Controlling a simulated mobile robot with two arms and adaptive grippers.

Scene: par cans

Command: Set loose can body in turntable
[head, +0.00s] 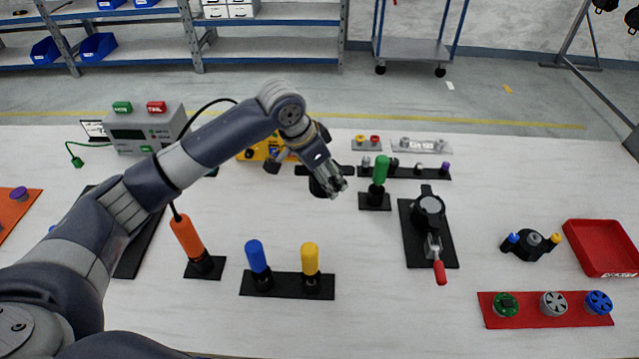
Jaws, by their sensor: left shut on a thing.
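My left gripper (332,184) reaches in from the left and points down over the middle of the table. It is shut on a dark piece that looks like the can body, mostly hidden by the fingers. A dark round shape (318,188) shows right behind and below the fingers. It may be the turntable, and I cannot tell whether the held piece touches it. A black round can-like part (429,207) stands on a black plate with a red-handled clamp (437,262), right of the gripper. My right gripper is not in view.
A green-handled tool (380,170) stands close right of the gripper. Orange (186,236), blue (256,256) and yellow (310,259) handled tools stand in front. A red tray (600,247) and a red board (525,311) with three round parts are at right. A grey tester box (147,127) stands back left.

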